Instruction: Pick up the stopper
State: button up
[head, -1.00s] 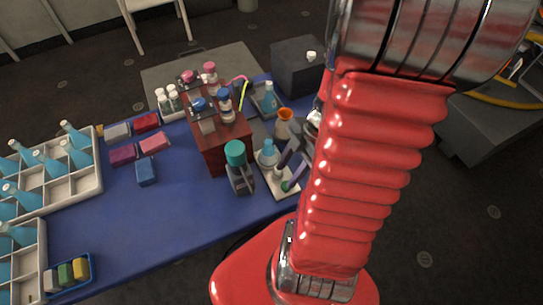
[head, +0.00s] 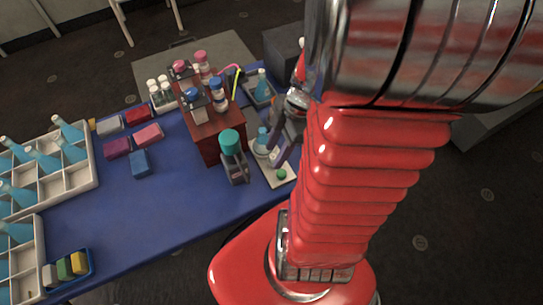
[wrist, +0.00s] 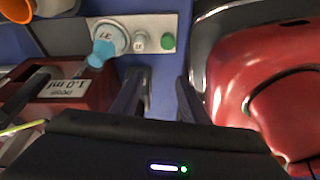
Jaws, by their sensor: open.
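A small green round piece, which looks like the stopper (wrist: 168,41), sits at the right end of a pale rack (wrist: 184,24) in the wrist view. It also shows in the head view (head: 281,174) near the rack's front end. Beside it are a small whitish labelled piece (wrist: 140,41) and a flask with blue liquid (wrist: 98,54). My gripper (wrist: 160,78) is open with nothing between its fingers. In the picture, its fingertips lie just below the green piece and apart from it. In the head view my gripper (head: 281,147) is over the rack, partly hidden by my arm.
A teal-capped bottle (head: 233,158) stands left of the rack. A dark red box (head: 207,145) carrying several bottles is behind it. An orange-rimmed vessel (wrist: 17,10) is at the wrist view's upper left. The blue table (head: 120,220) is clear at front centre.

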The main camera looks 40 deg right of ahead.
jog(key=w+a+r+m+t+h, duration=0.1)
jog(key=a+r+m+t, duration=0.1)
jog(key=a+r+m, duration=0.4)
jog(key=w+a+r+m+t+h, duration=0.2)
jog(key=a+r+m, duration=0.5)
jog(key=r, duration=0.7)
jog(key=shift+a+r+m+t, duration=0.15)
jog(key=shift+r+m+t, duration=0.05)
jog(key=shift+m+t, duration=0.1)
jog(key=shift+w, duration=0.1)
jog(key=shift+c, duration=0.6)
jog(key=shift+c, duration=0.6)
